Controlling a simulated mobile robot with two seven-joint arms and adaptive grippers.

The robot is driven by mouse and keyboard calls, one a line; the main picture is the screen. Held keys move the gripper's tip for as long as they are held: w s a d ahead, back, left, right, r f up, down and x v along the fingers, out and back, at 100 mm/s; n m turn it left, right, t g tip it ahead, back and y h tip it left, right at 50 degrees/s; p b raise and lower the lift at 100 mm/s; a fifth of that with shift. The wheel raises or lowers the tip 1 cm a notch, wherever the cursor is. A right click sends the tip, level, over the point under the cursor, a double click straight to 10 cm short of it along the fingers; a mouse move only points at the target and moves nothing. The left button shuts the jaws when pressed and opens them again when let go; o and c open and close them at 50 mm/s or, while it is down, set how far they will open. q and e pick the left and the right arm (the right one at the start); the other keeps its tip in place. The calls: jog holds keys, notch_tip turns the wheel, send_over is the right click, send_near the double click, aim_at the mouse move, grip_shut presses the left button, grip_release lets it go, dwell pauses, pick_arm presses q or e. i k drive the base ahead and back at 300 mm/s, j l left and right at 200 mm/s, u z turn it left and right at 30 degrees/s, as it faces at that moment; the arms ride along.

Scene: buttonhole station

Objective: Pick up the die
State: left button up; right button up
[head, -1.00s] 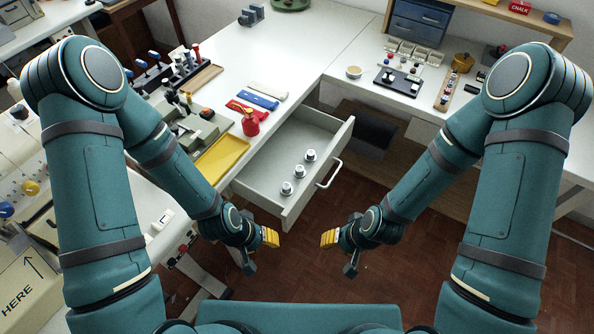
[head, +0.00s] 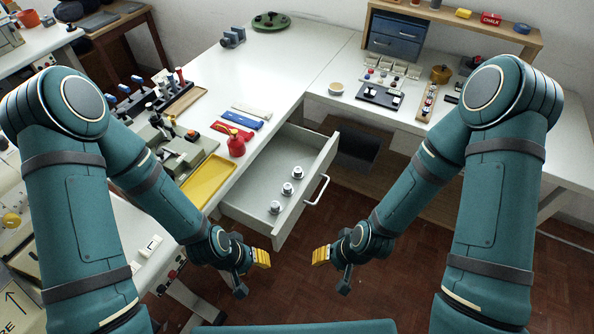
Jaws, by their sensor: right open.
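Three small silver metal pieces with dark centres stand in a row in the open grey drawer (head: 252,188): a back piece (head: 297,172), a middle piece (head: 287,188) and a front piece (head: 275,208). They look like dies; I cannot tell which one the task means. My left gripper (head: 262,258), with yellow fingertips, is in front of the drawer's near corner, apart from the pieces; its opening is too small to judge. My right gripper (head: 320,256) is open and empty, to the right of the drawer front. Both grippers hang in front of the bench.
The drawer's handle (head: 317,190) sticks out to the right. A red bottle (head: 236,146) and a yellow tray (head: 207,182) are on the bench left of the drawer. A blue drawer cabinet (head: 394,36) stands at the back. The floor (head: 400,290) below the grippers is clear.

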aim_at(276, 209)
jog(key=k+j+u, duration=0.25)
jog(key=k+j, duration=0.15)
jog(key=k+j+u, duration=0.25)
jog(key=k+j, duration=0.15)
